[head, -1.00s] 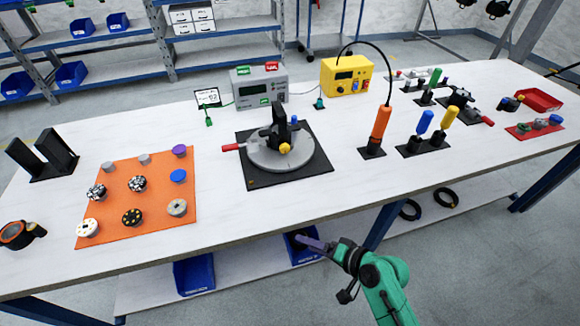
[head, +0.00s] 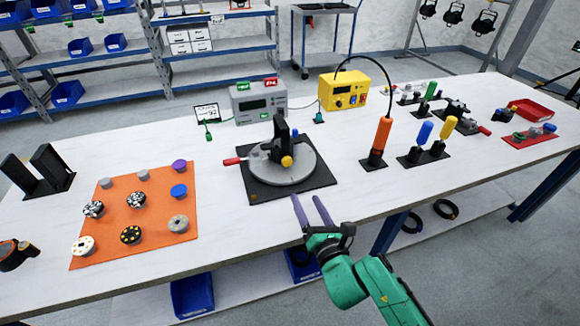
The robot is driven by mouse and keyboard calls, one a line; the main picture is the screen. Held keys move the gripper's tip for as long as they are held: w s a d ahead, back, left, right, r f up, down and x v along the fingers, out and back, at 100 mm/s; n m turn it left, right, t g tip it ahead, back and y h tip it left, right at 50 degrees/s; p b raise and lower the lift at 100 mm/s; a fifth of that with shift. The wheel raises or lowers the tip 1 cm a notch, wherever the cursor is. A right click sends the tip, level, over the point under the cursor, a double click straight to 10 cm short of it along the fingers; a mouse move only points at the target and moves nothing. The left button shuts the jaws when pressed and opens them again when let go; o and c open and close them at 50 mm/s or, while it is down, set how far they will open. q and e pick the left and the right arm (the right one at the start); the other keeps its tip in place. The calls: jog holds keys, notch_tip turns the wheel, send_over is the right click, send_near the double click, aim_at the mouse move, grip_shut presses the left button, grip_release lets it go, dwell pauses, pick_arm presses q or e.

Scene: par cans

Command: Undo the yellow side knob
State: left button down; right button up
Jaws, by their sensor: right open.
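The yellow side knob (head: 287,161) sticks out from the front of a black upright fixture (head: 281,132). The fixture stands on a round grey turntable (head: 295,174) on a black base plate (head: 262,192). My left gripper is not in view.
An orange mat (head: 152,245) with several round parts lies to the left. An orange-handled tool (head: 382,137) and blue and yellow-handled tools stand in holders to the right. Grey and yellow (head: 345,88) boxes stand behind. White tabletop in front of the base plate is bare.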

aim_at(288, 163)
jog(key=x, duration=1.4)
jog(key=shift+w+a, duration=0.1)
jog(key=shift+w, duration=0.1)
grip_shut()
